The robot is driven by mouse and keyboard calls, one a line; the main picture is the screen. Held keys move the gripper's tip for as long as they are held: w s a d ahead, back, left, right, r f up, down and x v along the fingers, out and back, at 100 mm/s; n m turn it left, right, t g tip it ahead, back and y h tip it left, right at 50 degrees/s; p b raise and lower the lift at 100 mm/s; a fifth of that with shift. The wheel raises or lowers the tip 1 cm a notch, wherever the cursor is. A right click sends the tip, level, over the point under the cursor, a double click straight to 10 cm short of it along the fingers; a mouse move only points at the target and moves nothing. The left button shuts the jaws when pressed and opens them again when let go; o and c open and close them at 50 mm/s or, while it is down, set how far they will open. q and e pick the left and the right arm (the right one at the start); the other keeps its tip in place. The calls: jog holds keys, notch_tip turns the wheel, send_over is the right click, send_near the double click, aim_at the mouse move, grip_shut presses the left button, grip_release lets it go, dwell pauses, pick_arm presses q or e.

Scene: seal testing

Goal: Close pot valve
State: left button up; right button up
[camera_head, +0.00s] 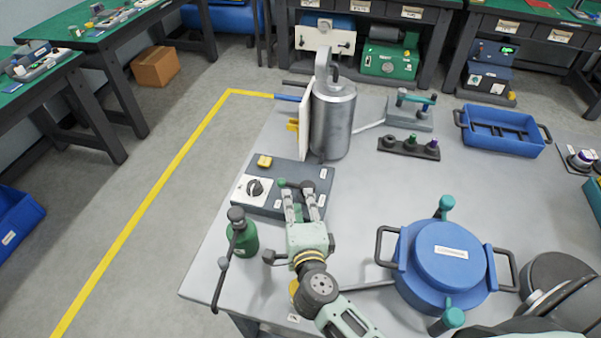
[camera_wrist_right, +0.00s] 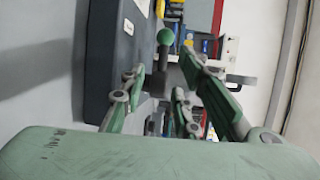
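The blue pot (camera_head: 438,268) with a flat round lid stands at the right front of the table. Teal knobs show at its back (camera_head: 446,203) and front (camera_head: 447,321); I cannot tell which part is its valve. My right gripper (camera_head: 300,191) is left of the pot, at the near right side of a dark control box (camera_head: 268,206). Its two fingers are apart. A green ball knob (camera_head: 282,183) on a dark stem is at the fingertips; in the right wrist view the knob (camera_wrist_right: 166,37) shows between and beyond the open fingers (camera_wrist_right: 160,84). Contact is unclear. My left gripper is not in view.
A metal canister (camera_head: 333,118) stands behind the box. A green bottle (camera_head: 242,236) with a dark cap is left of my right arm. A black block with several fittings (camera_head: 408,148) and a blue tray (camera_head: 503,130) stand farther back. The table middle is clear.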

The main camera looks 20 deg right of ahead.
aim_at(293, 184)
jog(key=shift+w, duration=0.25)
jog(key=x, duration=0.3)
jog(key=shift+a+r, duration=0.1)
jog(key=shift+r, duration=0.15)
jog(key=x, duration=0.2)
jog(key=shift+w+f, duration=0.25)
jog(key=shift+w, duration=0.45)
jog(key=shift+w+d, duration=0.25)
jog(key=shift+f, duration=0.15)
jog(key=c, duration=0.7)
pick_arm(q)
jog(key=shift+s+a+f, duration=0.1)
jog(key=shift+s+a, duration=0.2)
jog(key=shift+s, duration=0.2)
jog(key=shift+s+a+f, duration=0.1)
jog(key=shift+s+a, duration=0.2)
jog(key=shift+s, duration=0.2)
pick_arm(e)
jog(key=shift+s+f, duration=0.1)
grip_shut()
